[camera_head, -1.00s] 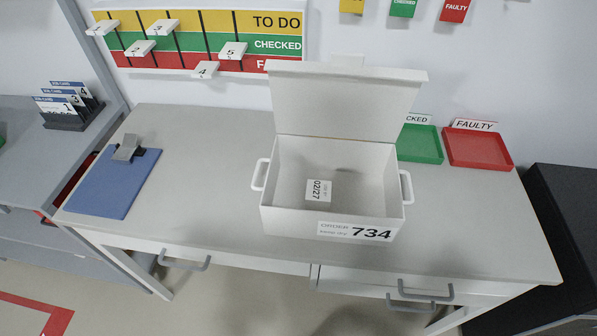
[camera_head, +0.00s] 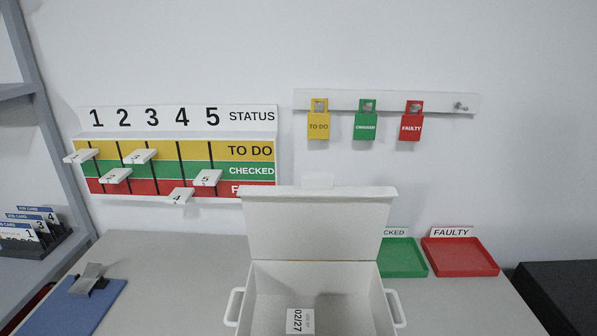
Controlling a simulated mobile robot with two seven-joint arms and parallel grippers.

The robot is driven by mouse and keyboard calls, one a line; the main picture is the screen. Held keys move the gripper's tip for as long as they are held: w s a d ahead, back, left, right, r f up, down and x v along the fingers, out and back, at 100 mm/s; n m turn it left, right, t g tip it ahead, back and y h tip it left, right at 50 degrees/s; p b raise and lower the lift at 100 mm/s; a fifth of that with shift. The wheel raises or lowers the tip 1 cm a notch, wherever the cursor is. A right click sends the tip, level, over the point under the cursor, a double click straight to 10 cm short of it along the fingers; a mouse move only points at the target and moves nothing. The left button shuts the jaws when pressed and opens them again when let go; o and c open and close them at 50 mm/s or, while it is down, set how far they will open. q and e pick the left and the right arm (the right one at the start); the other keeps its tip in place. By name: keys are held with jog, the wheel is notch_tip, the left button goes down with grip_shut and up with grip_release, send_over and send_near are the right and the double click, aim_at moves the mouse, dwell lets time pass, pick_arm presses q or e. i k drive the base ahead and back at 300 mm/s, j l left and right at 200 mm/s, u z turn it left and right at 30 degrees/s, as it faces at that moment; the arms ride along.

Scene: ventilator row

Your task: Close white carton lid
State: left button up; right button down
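The white carton (camera_head: 257,289) stands on the grey table at the bottom middle of the head view. Its lid (camera_head: 317,226) is open and stands up at the back, tilted slightly away. The carton's front is cut off by the lower edge of the view. Neither of my grippers is in view.
A green tray (camera_head: 404,259) and a red FAULTY tray (camera_head: 462,258) sit right of the carton. A blue clipboard (camera_head: 75,309) lies at the left. A status board (camera_head: 180,165) and a rail with coloured tags (camera_head: 385,101) hang on the wall behind.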

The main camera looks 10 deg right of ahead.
aim_at(316, 219)
jog(key=l+u, duration=0.15)
jog(key=u, duration=0.3)
jog(key=l+u, duration=0.15)
jog(key=u, duration=0.3)
jog(key=k+l+u, duration=0.15)
jog(key=u, duration=0.35)
jog(key=k+l, duration=0.15)
